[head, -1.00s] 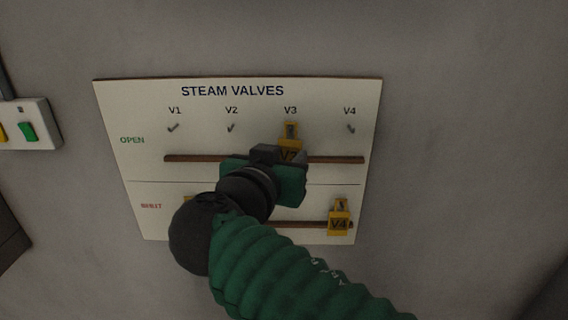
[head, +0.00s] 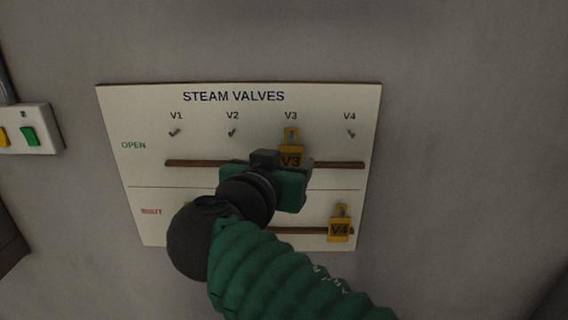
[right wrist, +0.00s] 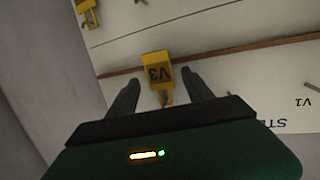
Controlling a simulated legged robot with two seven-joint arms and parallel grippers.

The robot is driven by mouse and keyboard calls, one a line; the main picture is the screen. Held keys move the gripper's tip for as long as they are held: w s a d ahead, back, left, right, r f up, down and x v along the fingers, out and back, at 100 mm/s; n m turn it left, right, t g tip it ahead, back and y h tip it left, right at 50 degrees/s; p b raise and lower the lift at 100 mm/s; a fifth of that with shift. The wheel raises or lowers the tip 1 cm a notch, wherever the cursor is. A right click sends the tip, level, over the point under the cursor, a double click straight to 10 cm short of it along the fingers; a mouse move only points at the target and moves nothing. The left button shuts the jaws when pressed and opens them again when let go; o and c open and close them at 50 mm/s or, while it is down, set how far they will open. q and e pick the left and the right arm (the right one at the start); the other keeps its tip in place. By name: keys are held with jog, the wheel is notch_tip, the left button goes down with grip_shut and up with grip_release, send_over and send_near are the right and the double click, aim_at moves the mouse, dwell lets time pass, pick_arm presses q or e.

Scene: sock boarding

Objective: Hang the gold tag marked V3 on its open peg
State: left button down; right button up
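The gold V3 tag (head: 291,157) hangs at the V3 peg in the OPEN row of the white steam valves board (head: 140,100). It also shows in the right wrist view (right wrist: 157,70), where the peg (right wrist: 164,97) shows at the tag's slotted end. My right gripper (head: 291,163) is in front of the board at this tag. In the right wrist view its two fingers (right wrist: 160,78) stand apart, one on each side of the tag, with a gap on both sides. My left gripper is not in view.
The V4 tag (head: 340,229) hangs in the lower row. The V1 (head: 174,133), V2 (head: 232,132) and V4 (head: 351,133) OPEN pegs are bare. A brown ledge (head: 200,163) runs under the OPEN row. A switch box (head: 38,128) is at the left. My arm hides part of the lower row.

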dwell(0.3)
jog(key=shift+s+a+f+b, duration=0.15)
jog(key=shift+s+b, duration=0.15)
jog(key=shift+b, duration=0.15)
jog(key=b+v, duration=0.6)
jog(key=v, duration=1)
jog(key=w+d+f+n+g+b, duration=0.2)
jog(key=w+f, duration=0.1)
jog(key=f, duration=0.8)
jog(key=w+d+f+n+g+b, duration=0.2)
jog(key=w+f, duration=0.2)
jog(key=f, duration=0.7)
jog(key=w+d+f+n+g+b, duration=0.2)
jog(key=w+f+n, duration=0.1)
jog(key=f, duration=0.8)
jog(key=s+d+f+m+g+y+b, duration=0.1)
jog(key=s+d+f, duration=0.3)
jog(key=f, duration=0.8)
jog(key=s+d+f+m+g+y+b, duration=0.1)
jog(key=s+d+f+g+b, duration=0.2)
jog(key=d+f, duration=0.6)
jog(key=s+d+f+m+g+y+b, duration=0.2)
jog(key=s+d+f+b, duration=0.2)
jog(key=f, duration=1.1)
jog(key=shift+s+d+f, duration=0.2)
jog(key=shift+s+d, duration=0.15)
jog(key=shift+d, duration=0.25)
jog(key=shift+s+d+f, duration=0.15)
jog(key=shift+s+d, duration=0.2)
jog(key=shift+d, duration=0.2)
